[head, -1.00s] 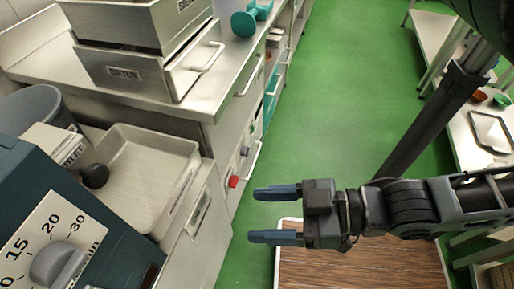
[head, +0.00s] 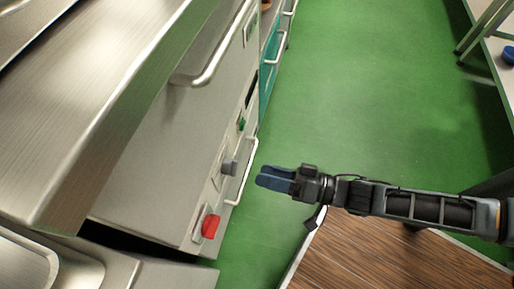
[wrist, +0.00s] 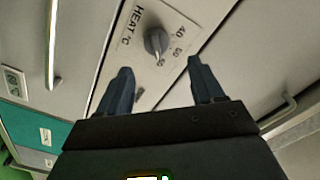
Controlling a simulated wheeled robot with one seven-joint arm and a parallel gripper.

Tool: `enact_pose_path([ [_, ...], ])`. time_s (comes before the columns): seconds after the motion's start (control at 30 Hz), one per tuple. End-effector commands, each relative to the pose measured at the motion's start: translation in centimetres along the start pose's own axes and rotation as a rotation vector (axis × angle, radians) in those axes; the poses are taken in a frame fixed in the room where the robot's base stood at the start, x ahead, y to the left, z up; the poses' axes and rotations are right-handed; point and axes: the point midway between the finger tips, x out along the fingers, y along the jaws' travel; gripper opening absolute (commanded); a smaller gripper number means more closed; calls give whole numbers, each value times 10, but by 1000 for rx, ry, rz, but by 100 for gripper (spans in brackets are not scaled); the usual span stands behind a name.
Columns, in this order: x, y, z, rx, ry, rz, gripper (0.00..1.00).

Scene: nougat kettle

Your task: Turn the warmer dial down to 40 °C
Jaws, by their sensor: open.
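The warmer dial is a grey knob (head: 230,168) on the front panel of the steel cabinet in the head view. In the wrist view the dial (wrist: 157,42) sits on a pale plate marked "HEAT °C", with 40 and higher numbers along its right side. Its grip seems to point away from 40, toward the higher numbers; the exact setting is too small to read. My gripper (head: 262,178) is open and empty, to the right of the panel. In the wrist view my two fingers (wrist: 160,78) are apart, below the dial in the picture and not around it.
A red knob (head: 210,226) and a green knob (head: 241,124) flank the dial on the panel. Bar handles (head: 245,172) stick out nearby. The steel counter edge (head: 110,120) overhangs at left. Green floor (head: 350,90) is open to the right.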

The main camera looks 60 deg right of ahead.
Motion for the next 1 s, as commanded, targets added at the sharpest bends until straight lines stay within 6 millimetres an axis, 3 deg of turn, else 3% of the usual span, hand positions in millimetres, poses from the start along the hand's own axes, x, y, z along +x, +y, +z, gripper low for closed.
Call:
enact_pose_path([
  [0.17,14,3,3,12,0,-7,67],
  [0.6,73,3,2,9,1,-5,67],
  [1.0,80,2,2,9,0,-3,66],
])
